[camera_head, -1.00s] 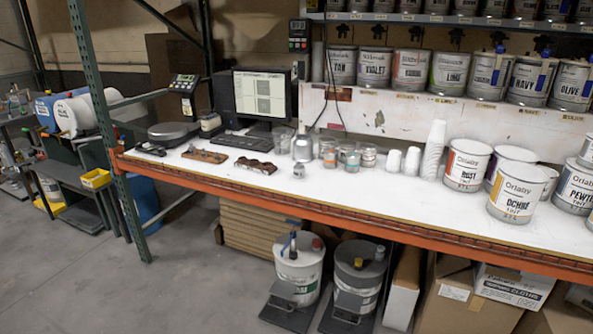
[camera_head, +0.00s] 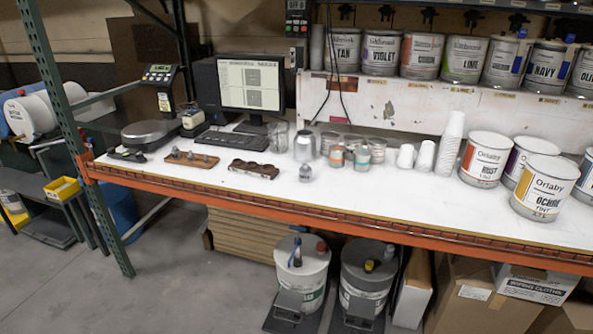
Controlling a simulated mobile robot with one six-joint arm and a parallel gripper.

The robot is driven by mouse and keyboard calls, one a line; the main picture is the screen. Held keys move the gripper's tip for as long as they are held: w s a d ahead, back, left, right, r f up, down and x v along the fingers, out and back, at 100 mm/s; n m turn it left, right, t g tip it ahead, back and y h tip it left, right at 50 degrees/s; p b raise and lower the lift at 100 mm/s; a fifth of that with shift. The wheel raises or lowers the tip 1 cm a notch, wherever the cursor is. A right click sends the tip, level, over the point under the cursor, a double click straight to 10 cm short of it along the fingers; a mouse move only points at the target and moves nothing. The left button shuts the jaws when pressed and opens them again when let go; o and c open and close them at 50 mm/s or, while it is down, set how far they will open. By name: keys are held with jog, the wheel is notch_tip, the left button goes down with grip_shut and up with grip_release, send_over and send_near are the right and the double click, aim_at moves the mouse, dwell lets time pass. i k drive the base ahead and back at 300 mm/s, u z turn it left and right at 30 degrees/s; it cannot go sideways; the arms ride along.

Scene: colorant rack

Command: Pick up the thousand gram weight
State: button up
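A small grey metal weight (camera_head: 305,173) stands upright alone on the white bench top, right of a dark wooden block (camera_head: 254,169). A lighter wooden block (camera_head: 192,160) to the left holds several small metal weights. No marking is readable on any weight, so I cannot tell from print which is the thousand gram one. My gripper is not in view.
The white bench top (camera_head: 400,205) has an orange front beam and a green post (camera_head: 70,120) at its left. A scale (camera_head: 150,134), monitor (camera_head: 250,88), jars, cups and paint cans stand behind. Pails (camera_head: 301,275) sit below. Bare floor lies in front at left.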

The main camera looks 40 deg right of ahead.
aim_at(305, 172)
jog(key=u, duration=0.15)
jog(key=i, duration=0.9)
jog(key=u, duration=0.35)
